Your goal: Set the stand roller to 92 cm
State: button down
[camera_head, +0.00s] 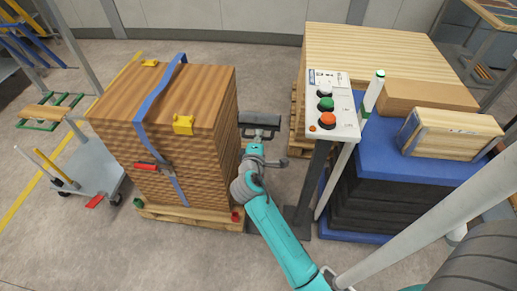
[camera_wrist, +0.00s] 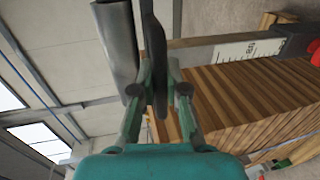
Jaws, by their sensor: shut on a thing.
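The stand roller (camera_head: 260,119) shows in the head view as a short dark grey cylinder, right of the strapped board stack. In the wrist view its grey cylinder (camera_wrist: 115,40) runs along the upper left, with a dark bracket (camera_wrist: 154,60) beside it. My gripper (camera_head: 257,147) is just below the roller in the head view. In the wrist view my gripper (camera_wrist: 159,90) is shut on the dark bracket between its fingers. A white scale (camera_wrist: 235,52) with black ticks lies sideways along the post, by a dark collar and a red part (camera_wrist: 315,52). The exact reading is too small to tell.
A board stack (camera_head: 190,95) with a blue strap stands on a pallet close left. A control panel (camera_head: 345,100) with green, black and orange buttons stands close right. A grey cart (camera_head: 90,165) is far left.

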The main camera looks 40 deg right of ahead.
jog(key=shift+r, duration=0.7)
jog(key=c, duration=1.2)
grip_release()
jog(key=shift+f, duration=0.15)
jog(key=v, duration=1.2)
